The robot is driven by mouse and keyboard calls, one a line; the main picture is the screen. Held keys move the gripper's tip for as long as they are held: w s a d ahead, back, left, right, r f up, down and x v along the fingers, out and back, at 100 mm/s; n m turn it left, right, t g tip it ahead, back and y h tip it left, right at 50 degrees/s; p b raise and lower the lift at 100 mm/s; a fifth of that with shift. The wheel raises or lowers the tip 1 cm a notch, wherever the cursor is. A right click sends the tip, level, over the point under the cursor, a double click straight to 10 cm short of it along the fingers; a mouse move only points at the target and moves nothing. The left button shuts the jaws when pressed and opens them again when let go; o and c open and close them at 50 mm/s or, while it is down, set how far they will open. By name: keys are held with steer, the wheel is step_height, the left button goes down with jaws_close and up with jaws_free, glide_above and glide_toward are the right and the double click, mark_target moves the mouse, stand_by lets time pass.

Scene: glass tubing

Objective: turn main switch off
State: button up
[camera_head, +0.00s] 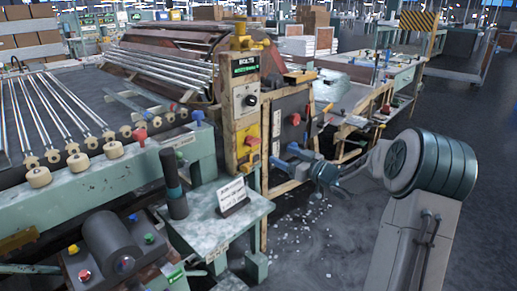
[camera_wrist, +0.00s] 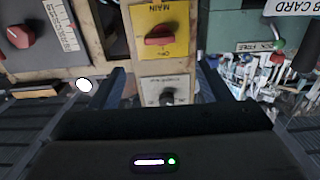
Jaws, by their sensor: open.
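The main switch is a red handle (camera_wrist: 165,36) on a yellow plate marked MAIN, at the top middle of the wrist view. The handle lies roughly crosswise on the plate. In the head view it is the small red handle (camera_head: 252,141) on the yellow plate of the tall control post. My gripper (camera_wrist: 163,88) is open and empty, its two dark blue fingers pointing toward the post. The red handle appears beyond the fingertips, with no contact visible. In the head view my gripper (camera_head: 277,158) is just right of the post, below the switch's height.
A dark knob (camera_wrist: 167,97) on a white plate shows between my fingers. A red rotary knob (camera_wrist: 20,36) is on the neighbouring panel (camera_head: 290,130). A small table (camera_head: 215,220) with a sign stands below the post.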

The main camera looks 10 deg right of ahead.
mark_target(257, 143)
steer(key=b+x, duration=0.2)
steer(key=x, duration=1)
steer(key=shift+w, duration=0.1)
steer(key=c, duration=1)
